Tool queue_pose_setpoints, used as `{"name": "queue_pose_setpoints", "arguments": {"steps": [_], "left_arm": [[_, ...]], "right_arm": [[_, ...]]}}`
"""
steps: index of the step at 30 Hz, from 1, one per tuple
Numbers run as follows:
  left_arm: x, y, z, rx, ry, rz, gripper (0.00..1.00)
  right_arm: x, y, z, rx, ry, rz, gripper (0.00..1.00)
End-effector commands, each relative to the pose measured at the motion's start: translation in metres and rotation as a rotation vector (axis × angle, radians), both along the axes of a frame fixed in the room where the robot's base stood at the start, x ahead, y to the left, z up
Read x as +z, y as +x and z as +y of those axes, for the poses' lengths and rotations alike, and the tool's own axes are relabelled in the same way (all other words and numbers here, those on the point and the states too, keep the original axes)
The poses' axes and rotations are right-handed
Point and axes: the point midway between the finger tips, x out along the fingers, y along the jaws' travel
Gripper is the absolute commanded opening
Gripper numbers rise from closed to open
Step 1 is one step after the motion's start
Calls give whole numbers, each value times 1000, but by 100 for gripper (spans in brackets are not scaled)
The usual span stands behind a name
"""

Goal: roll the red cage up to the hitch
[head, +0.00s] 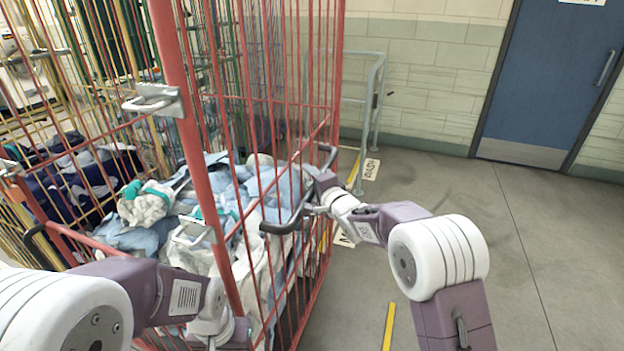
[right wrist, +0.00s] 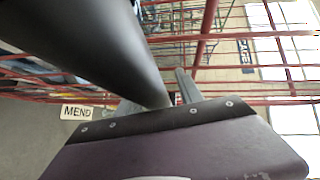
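The red cage (head: 262,95) stands upright at left centre, full of blue and white cloth, with a black loop handle (head: 277,227) on its right side. My right gripper (head: 314,208) is at this handle. In the right wrist view the dark handle bar (right wrist: 85,45) runs between the fingers, which look closed on it. My left gripper (head: 226,337) is low at the cage's near side; its fingers are hidden. A grey tube frame (head: 380,75) stands by the wall behind the cage; I cannot tell whether it is the hitch.
Other cages, yellow (head: 25,190) and green (head: 245,60), crowd the left and back. Floor signs lie beyond the cage, one reading WASH (head: 371,169); a MEND sign (right wrist: 77,113) shows in the right wrist view. Yellow tape (head: 389,325) marks open floor before a blue door (head: 545,85).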

Motion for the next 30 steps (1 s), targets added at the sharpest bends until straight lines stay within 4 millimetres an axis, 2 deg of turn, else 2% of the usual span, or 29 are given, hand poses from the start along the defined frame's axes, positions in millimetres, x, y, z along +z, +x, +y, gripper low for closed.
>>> {"name": "queue_pose_setpoints", "arguments": {"steps": [7, 15, 21, 30], "left_arm": [[0, 0, 0, 0, 0, 0, 0], [-1, 0, 0, 0, 0, 0, 0], [-1, 0, 0, 0, 0, 0, 0], [-1, 0, 0, 0, 0, 0, 0]], "right_arm": [[2, -9, -5, -2, -1, 1, 43], [9, -53, -27, -1, -1, -1, 43], [12, -76, -37, 0, -1, 0, 43], [12, -80, -39, 1, -1, 0, 43]]}}
